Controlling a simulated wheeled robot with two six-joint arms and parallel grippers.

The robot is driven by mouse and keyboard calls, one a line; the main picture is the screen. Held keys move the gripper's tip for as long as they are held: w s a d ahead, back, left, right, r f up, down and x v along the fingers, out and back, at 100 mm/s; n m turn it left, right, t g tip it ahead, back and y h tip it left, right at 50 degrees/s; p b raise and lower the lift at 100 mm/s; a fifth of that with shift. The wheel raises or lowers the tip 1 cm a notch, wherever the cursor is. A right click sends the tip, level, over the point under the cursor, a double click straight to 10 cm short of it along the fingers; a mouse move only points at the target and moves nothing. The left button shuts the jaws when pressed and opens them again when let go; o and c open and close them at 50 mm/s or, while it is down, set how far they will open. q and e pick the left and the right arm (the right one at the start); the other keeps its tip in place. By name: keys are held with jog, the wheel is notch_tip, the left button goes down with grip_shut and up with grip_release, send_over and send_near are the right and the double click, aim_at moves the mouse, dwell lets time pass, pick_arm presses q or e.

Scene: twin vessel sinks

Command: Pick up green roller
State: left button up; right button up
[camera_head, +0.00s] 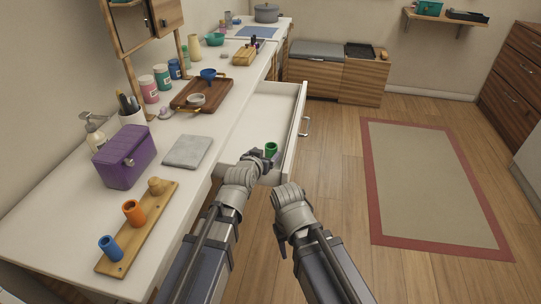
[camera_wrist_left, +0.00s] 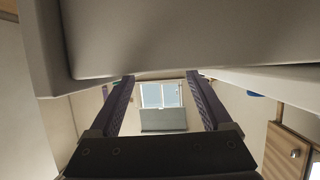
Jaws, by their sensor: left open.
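The green roller (camera_head: 271,148) stands in the open white drawer (camera_head: 277,104), near the drawer's front corner. My left gripper (camera_head: 262,157) is right beside it at the drawer; I cannot tell whether they touch. In the left wrist view the two fingers of my left gripper (camera_wrist_left: 158,82) are spread apart with nothing between them. The roller does not show in that view.
A wooden peg board (camera_head: 124,236) with an orange roller (camera_head: 133,212) and a blue roller (camera_head: 110,248) lies on the counter. A purple box (camera_head: 124,158), a grey slab (camera_head: 187,151) and a wooden tray (camera_head: 202,94) stand beyond.

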aim_at(273, 146)
pick_arm(q)
jog(key=shift+b+x, duration=1.5)
jog(key=shift+x, duration=2.5)
jog(key=shift+s, duration=0.1)
grip_shut()
